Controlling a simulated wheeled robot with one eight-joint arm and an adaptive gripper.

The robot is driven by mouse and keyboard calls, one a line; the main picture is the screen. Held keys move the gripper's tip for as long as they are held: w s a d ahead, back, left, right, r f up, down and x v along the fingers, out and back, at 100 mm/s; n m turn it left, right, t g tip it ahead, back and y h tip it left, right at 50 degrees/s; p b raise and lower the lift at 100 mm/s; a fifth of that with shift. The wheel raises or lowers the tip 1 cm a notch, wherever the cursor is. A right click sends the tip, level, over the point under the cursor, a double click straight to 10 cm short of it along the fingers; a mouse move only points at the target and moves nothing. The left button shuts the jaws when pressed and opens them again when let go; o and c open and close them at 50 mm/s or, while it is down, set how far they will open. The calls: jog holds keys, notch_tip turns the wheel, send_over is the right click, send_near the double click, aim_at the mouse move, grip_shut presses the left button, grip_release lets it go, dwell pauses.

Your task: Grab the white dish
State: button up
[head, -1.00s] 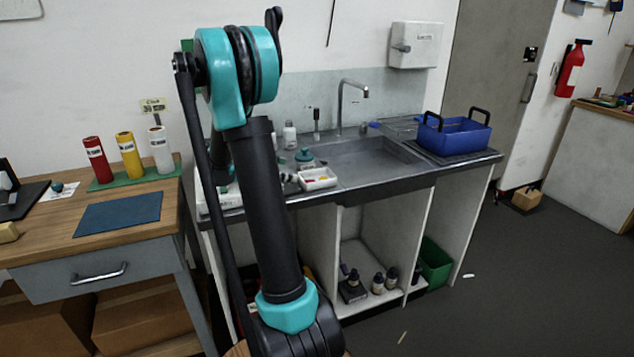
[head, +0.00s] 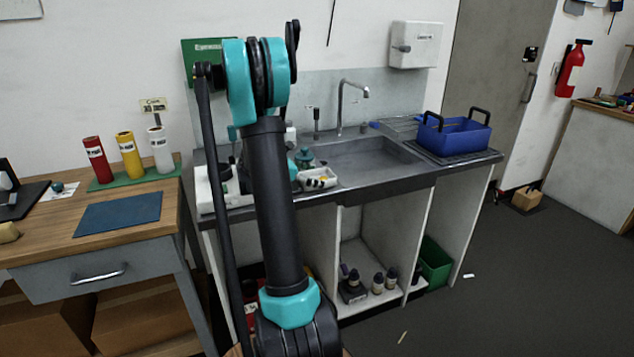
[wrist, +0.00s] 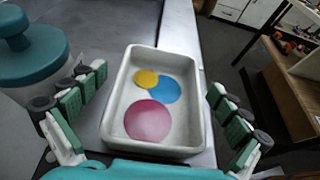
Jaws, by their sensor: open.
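The white dish (wrist: 118,116) is a small rectangular tray with a raised rim, holding a yellow, a blue and a pink disc. In the wrist view it lies on the metal counter between the fingers of my gripper (wrist: 160,108), which is open with a finger on each side. No contact with the dish shows. In the head view the white dish (head: 331,181) sits at the counter's front edge, left of the sink basin. My gripper (head: 299,172) is mostly hidden behind my arm there.
A teal-lidded jar (wrist: 32,50) stands close by the left finger. The sink basin (head: 368,156) and a blue crate (head: 455,136) are to the right. The counter drops off at its front edge beside the dish. A wooden desk (head: 40,235) stands at left.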

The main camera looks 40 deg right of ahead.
jog(key=c, duration=1.2)
